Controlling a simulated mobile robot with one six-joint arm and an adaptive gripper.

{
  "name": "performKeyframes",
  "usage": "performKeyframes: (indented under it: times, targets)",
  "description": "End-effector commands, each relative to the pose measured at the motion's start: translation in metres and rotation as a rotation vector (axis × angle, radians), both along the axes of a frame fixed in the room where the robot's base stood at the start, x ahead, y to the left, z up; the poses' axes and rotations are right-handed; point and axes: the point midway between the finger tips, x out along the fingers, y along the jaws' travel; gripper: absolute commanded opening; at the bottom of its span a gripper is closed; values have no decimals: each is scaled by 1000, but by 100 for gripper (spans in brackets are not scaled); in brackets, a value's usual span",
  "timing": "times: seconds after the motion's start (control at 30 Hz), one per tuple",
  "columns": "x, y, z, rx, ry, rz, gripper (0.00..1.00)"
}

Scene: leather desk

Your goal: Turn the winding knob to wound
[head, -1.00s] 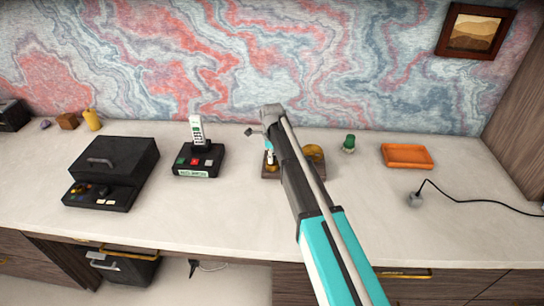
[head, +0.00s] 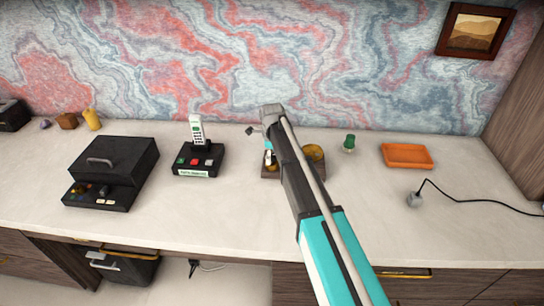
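A small device with a dark wooden base (head: 269,175) stands mid-desk, largely hidden behind my arm. A round gold part (head: 313,152) of it shows to the right of the arm, and a small brass and white part (head: 270,160) shows to the left. I cannot make out which part is the winding knob. My arm reaches over the device from the lower right. My gripper is near the arm's far end and mostly hidden by it; its fingers, and any contact with the device, cannot be made out.
Farther left is a black lidded machine (head: 112,170). A green object (head: 349,143), an orange tray (head: 407,156) and a corded plug (head: 414,200) are on the right. The front desk strip is clear.

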Motion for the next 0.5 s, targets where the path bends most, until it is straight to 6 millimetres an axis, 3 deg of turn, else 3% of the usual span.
performKeyframes:
  times: [0.5]
  targets:
    - [1, 0, 0, 0, -3, 49, 84]
